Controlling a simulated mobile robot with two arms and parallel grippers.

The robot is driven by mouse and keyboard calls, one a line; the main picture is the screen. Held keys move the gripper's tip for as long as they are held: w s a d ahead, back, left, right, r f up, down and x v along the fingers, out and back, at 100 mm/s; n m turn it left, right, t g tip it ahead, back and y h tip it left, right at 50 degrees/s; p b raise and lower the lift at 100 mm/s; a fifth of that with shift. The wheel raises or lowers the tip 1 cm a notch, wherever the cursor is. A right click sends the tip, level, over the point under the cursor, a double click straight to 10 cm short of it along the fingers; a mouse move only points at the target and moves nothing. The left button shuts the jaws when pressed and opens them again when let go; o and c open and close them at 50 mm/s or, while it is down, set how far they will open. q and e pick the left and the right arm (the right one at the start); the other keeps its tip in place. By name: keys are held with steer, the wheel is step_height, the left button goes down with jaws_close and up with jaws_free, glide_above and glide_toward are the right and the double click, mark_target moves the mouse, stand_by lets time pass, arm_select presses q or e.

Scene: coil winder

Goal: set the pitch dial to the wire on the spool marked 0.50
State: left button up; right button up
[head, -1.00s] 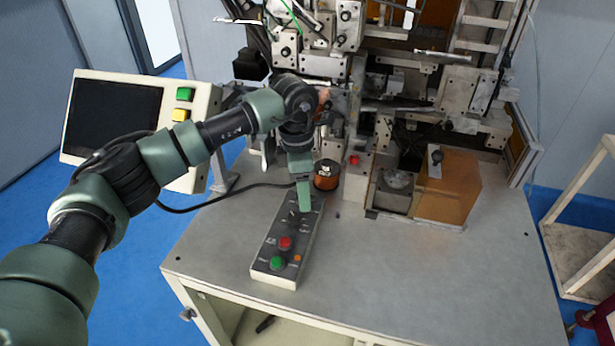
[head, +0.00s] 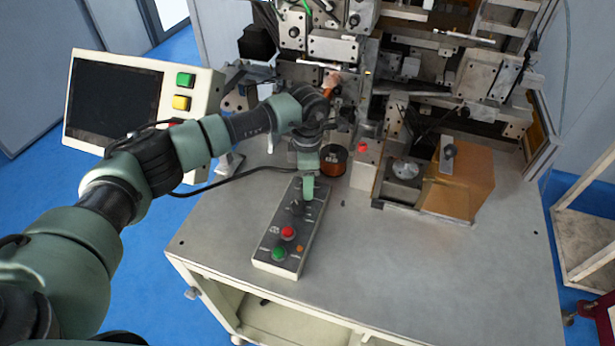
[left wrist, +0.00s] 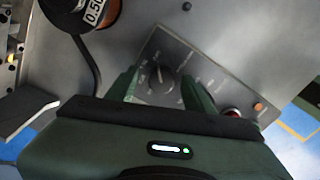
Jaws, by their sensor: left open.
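The pitch dial (left wrist: 161,78) is a dark round knob with a light pointer on the grey control box (head: 276,247); printed marks surround it, too small to read. In the head view the dial (head: 298,207) sits at the box's far end, just below my gripper. The copper wire spool (head: 333,166) stands on the table behind the box; its label reads 0.50 in the left wrist view (left wrist: 93,12). My left gripper (left wrist: 160,85) is open, with one green finger on each side of the dial. I cannot tell whether the fingers touch it. My right gripper is not in view.
The box also carries a red button (head: 288,232), a green button (head: 279,253) and a small orange lamp (head: 300,248). A black cable (head: 225,183) runs behind it. The winding machine (head: 420,80) fills the back. The table's right front (head: 430,270) is clear.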

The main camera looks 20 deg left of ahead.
arm_select(q)
steer(key=shift+s+r, duration=0.1)
steer(key=shift+s, duration=0.1)
steer(key=shift+w, duration=0.1)
jaws_close()
steer(key=n+b, duration=0.3)
steer(key=shift+f+n+b, duration=0.25)
steer(key=shift+n+b, duration=1)
steer(key=shift+n, duration=0.35)
steer(key=shift+r+n+b, duration=0.15)
steer(key=shift+n+b, duration=0.55)
steer(key=shift+n, duration=0.6)
